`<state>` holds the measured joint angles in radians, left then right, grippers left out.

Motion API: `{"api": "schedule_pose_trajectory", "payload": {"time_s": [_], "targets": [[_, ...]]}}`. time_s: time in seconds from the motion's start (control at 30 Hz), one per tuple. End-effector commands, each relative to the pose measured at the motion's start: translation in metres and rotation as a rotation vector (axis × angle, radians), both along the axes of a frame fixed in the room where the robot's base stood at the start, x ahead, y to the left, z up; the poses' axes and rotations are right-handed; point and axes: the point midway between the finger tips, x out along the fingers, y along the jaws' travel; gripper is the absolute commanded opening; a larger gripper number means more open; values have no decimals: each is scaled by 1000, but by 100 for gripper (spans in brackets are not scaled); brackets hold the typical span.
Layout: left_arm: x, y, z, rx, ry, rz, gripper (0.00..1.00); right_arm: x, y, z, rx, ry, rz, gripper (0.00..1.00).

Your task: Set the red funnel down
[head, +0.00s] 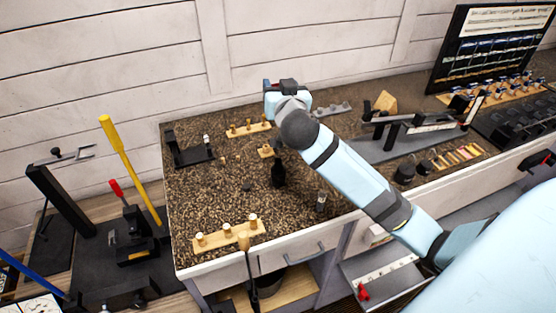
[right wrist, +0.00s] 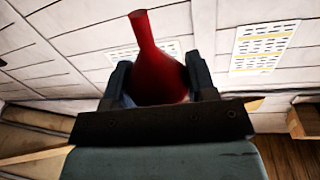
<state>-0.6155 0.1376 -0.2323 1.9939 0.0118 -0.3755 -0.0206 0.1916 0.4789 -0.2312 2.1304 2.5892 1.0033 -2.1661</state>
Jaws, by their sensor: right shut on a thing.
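The red funnel (right wrist: 163,68) fills the space between the fingers of my right gripper (right wrist: 160,84) in the right wrist view, with its narrow spout pointing up in that picture. The fingers are shut on its wide part. In the head view my right gripper (head: 281,86) is over the back of the speckled countertop (head: 210,215), near the wall. The funnel is mostly hidden there behind the gripper and wrist. My left gripper is in neither view.
Wooden peg racks (head: 230,237) stand at the counter's front left and back. A black bottle (head: 278,172) and a small jar (head: 321,202) stand mid-counter. A grey clamp fixture (head: 400,135) is at the right. Bare counter shows around (head: 205,190) the left middle. An open drawer (head: 390,283) juts out below.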

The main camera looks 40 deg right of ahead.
Motion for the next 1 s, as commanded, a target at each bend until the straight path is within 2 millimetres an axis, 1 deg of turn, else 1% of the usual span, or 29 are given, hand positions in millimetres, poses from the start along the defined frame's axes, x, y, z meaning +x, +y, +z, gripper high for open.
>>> {"api": "schedule_pose_trajectory", "payload": {"time_s": [0.03,0.3,0.4,0.5,0.73,0.9,0.93,1.0], "targets": [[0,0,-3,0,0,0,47,0,0,-14,2,6,-1,30],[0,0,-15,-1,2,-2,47,-1,1,-88,5,9,-2,30],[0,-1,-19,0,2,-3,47,-1,1,-113,4,7,-1,30],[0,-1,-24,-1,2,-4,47,-1,1,-131,4,5,-1,30],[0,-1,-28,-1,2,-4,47,0,0,-151,1,3,-1,30],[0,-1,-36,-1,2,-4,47,-1,1,-180,4,4,-2,30],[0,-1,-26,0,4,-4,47,-1,0,-176,1,5,-2,30],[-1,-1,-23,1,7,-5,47,0,0,-182,0,5,-1,30]]}}
